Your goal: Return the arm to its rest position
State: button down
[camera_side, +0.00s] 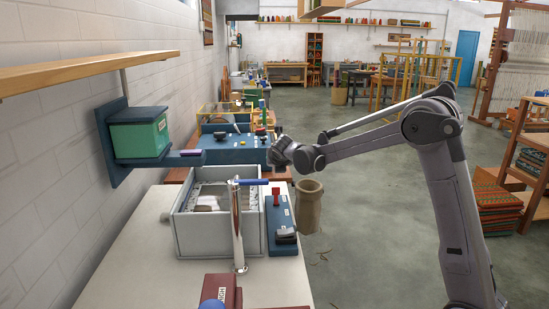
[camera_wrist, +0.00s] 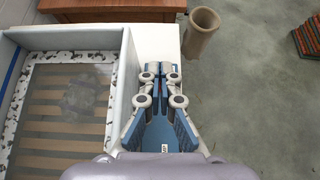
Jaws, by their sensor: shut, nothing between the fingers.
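My gripper (camera_wrist: 159,68) is shut and empty in the wrist view, with its fingertips together. It hangs above the right edge of the white table, just right of the grey open box. In the side view my gripper (camera_side: 281,151) is small and dark at the end of my outstretched arm, above the table's right side, and its fingers are hard to make out there. My arm (camera_side: 365,140) reaches in from the right with its elbow raised.
A grey open box (camera_side: 188,232) with a slatted bottom stands on the white table (camera_side: 130,260). A metal post (camera_side: 239,225) with a blue handle rises before it. A blue panel (camera_side: 281,228) lies beside the box. A tan cylinder (camera_side: 309,205) stands right of the table. A green box (camera_side: 140,135) hangs on the wall.

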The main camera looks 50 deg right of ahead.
jog(key=s+a+r+m+y, duration=0.3)
jog(key=s+a+m+y, duration=0.1)
jog(key=s+a+m, duration=0.9)
jog(key=s+a+f+m+y, duration=0.2)
jog(key=s+a+f+m, duration=0.1)
jog(key=s+a+m, duration=0.2)
jog(key=s+a+f+m+y, duration=0.1)
jog(key=s+a+f+m, duration=0.2)
jog(key=s+m, duration=0.6)
jog(key=s+a, duration=0.2)
jog(key=s, duration=0.2)
jog(key=shift+a+f+g+y, duration=0.2)
jog(key=shift+a+g+y, duration=0.2)
